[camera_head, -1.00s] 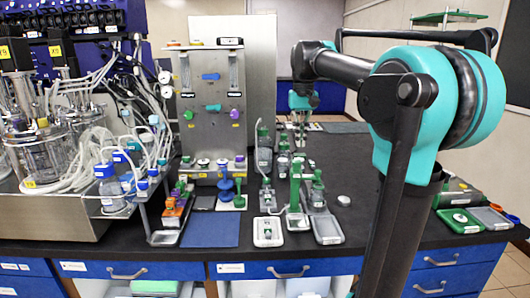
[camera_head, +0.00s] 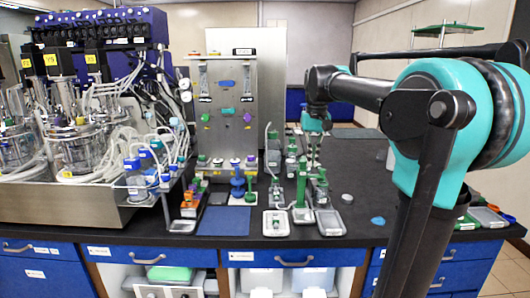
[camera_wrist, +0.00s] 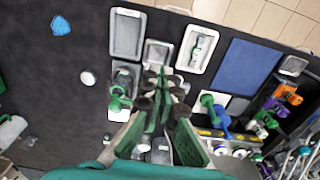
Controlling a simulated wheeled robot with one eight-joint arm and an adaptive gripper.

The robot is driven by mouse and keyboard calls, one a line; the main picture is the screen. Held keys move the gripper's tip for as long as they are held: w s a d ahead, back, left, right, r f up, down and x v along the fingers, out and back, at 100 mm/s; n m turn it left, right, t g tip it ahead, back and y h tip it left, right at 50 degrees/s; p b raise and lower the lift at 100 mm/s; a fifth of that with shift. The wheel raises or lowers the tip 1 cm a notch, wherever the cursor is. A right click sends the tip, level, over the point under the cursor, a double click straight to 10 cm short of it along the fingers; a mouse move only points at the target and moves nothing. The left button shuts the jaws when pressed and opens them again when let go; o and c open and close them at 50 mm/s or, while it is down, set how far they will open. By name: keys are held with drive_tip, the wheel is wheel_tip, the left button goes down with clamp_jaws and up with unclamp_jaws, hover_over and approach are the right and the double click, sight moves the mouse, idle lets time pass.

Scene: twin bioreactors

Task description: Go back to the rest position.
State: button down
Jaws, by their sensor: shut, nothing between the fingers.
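My gripper (camera_head: 314,150) points down over the black bench, behind the green stand in the head view. In the wrist view my gripper (camera_wrist: 161,88) shows its green fingers with dark tips close together, with nothing seen held. It is above the small green and grey fixtures, whose lower parts it partly hides. My upper arm fills the right side of the head view.
Bioreactors with tubing (camera_head: 80,140) stand at left. A grey metal panel (camera_head: 226,110) stands behind a blue mat (camera_head: 224,221). White tray (camera_head: 276,223), grey tray (camera_head: 330,223) and green stand (camera_head: 302,190) are near the front edge. A blue piece (camera_head: 378,220) lies on clear bench at right.

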drive_tip(key=s+d+f+t, duration=0.1)
drive_tip(key=s+f+t, duration=0.1)
drive_tip(key=s+f, duration=0.8)
drive_tip(key=s+d+f+t, duration=0.1)
drive_tip(key=s+d+f, duration=0.1)
drive_tip(key=s+f, duration=0.9)
wheel_tip(320, 180, down, 10)
drive_tip(key=shift+d+r+t, duration=0.2)
drive_tip(key=shift+d+t, duration=0.1)
drive_tip(key=shift+t, duration=0.1)
drive_tip(key=shift+s, duration=0.1)
